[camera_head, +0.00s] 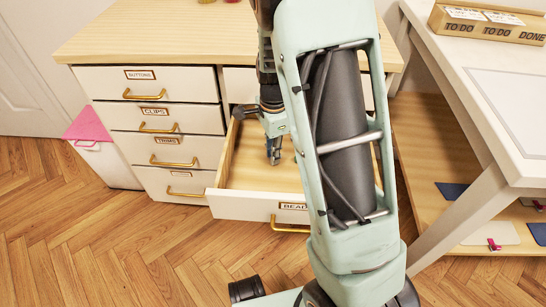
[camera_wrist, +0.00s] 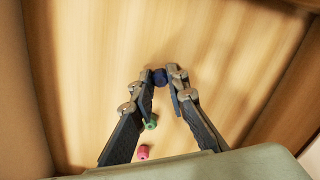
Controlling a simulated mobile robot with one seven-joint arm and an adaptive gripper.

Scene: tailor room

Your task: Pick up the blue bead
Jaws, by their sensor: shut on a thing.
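The blue bead (camera_wrist: 160,76) is dark blue and sits between the fingertips of my gripper (camera_wrist: 161,79) in the wrist view. My gripper is shut on it, with both fingertips against its sides. In the head view my gripper (camera_head: 273,157) points down inside the open drawer labelled for beads (camera_head: 240,207). The bead is too small or hidden to make out in the head view. I cannot tell whether the bead touches the drawer floor.
A green bead (camera_wrist: 151,122) and a pink bead (camera_wrist: 143,152) lie on the drawer floor, near my left finger in the wrist view. Drawer walls (camera_wrist: 35,90) stand around my gripper. Closed drawers (camera_head: 165,118) are to the left. A white table (camera_head: 490,90) stands at right.

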